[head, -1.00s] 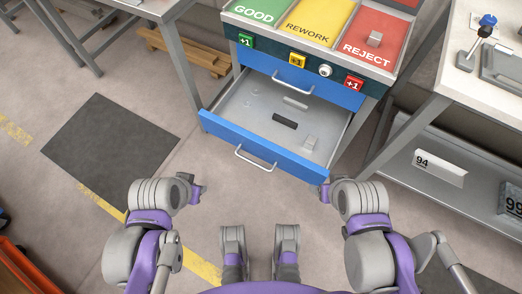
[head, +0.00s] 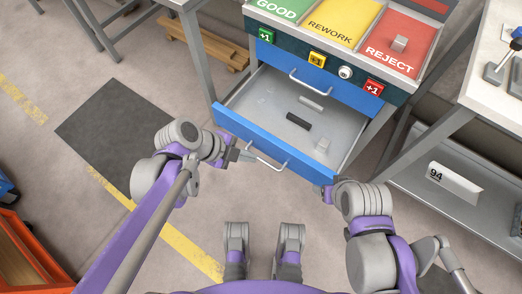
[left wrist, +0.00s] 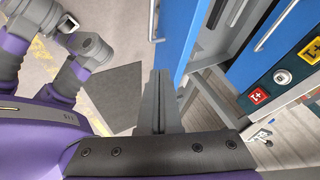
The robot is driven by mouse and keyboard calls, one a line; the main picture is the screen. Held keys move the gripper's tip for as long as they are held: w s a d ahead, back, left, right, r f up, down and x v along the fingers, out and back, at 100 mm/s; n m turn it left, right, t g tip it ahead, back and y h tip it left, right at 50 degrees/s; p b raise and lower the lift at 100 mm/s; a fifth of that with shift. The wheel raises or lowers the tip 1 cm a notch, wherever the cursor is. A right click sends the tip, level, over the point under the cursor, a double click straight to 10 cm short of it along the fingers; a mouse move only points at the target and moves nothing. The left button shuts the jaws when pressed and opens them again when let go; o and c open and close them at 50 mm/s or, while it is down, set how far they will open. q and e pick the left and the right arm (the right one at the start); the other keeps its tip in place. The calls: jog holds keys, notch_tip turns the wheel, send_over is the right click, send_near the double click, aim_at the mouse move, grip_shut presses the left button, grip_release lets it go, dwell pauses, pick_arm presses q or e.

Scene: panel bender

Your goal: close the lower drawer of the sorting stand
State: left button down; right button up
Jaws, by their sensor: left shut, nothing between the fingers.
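The sorting stand has a blue lower drawer (head: 228,122) pulled well out, with a silver bar handle (head: 266,158) on its front. Inside the drawer lie a black bar (head: 298,121), a grey bar (head: 311,103) and a pale block (head: 323,145). My left gripper (head: 243,154) is shut and empty, close to the drawer front just left of the handle; I cannot tell whether it touches. In the left wrist view its fingers (left wrist: 162,90) point towards the blue drawer front (left wrist: 173,35). My right gripper (head: 328,191) is by the drawer's right front corner, its fingers mostly hidden.
The upper blue drawer (head: 300,77) is shut, beneath the GOOD, REWORK and REJECT trays, with a small block (head: 399,43) on REJECT. A table with a lower shelf (head: 405,166) stands right. A dark mat (head: 115,135) lies left on otherwise open floor.

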pick_arm(q)
jog(key=b, duration=0.3)
send_near(284, 153)
notch_tip(284, 153, down, 4)
jog(key=s, duration=0.3)
jog(key=w, duration=0.1)
jog(key=w+d, duration=0.1)
jog(key=w+d+b, duration=0.1)
jog(key=shift+f, duration=0.25)
jog(key=shift+w+d+r, duration=0.1)
jog(key=shift+w+d, duration=0.2)
jog(key=shift+w, duration=0.05)
jog(key=shift+w, duration=0.1)
